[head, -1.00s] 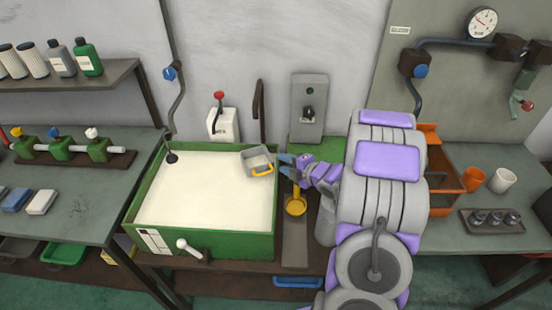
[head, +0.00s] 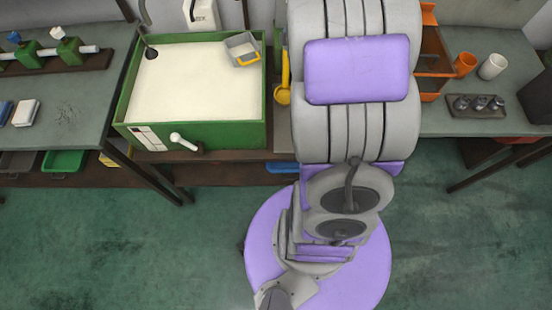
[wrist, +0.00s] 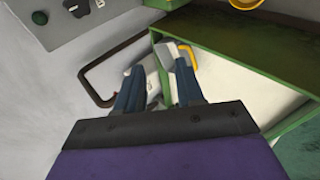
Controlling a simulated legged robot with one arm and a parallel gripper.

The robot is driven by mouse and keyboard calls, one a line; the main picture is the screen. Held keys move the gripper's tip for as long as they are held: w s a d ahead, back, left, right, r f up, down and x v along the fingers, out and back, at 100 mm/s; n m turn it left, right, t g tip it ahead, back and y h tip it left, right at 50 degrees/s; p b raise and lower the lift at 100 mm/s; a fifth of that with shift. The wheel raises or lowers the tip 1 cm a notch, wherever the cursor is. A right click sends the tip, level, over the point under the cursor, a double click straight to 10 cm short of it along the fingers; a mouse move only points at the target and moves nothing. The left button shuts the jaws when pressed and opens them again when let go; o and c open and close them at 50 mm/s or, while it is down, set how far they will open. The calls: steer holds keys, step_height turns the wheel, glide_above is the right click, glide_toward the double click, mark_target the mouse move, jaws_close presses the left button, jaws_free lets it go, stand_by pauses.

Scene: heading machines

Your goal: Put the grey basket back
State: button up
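The grey basket (head: 242,47) with a yellow handle sits in the back right corner of the green tank (head: 200,136), at the edge of the pale white contents. In the wrist view the basket (wrist: 165,54) shows small just beyond my gripper (wrist: 160,75), partly covered by the right finger. The two blue fingers stand apart, and I see nothing clamped between them. Whether a finger touches the basket I cannot tell. In the head view my arm hides the gripper.
A yellow ladle (head: 283,92) lies right of the tank, partly behind my arm. A dark bent bar (wrist: 97,72) stands out near the wall. A black nozzle (head: 150,52) hangs over the tank's left side. Orange (head: 465,64) and white (head: 492,66) cups stand on the right bench.

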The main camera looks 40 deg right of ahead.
steer(key=s+a+r+m+g+y, duration=0.1)
steer(key=s+a+r+m+g, duration=0.1)
steer(key=s+a, duration=0.7)
steer(key=s+a+r+m+g+y, duration=0.1)
steer(key=s+a+r+m+g, duration=0.1)
steer(key=s+a+m+g, duration=0.3)
steer(key=s+a+r+m+g+y, duration=0.1)
steer(key=s+a+m+g, duration=0.3)
steer(key=s+a, duration=0.9)
steer(key=s+r+m, duration=0.1)
steer(key=s, duration=0.4)
steer(key=shift+s+a+r+m, duration=0.15)
steer(key=shift+r+m, duration=0.15)
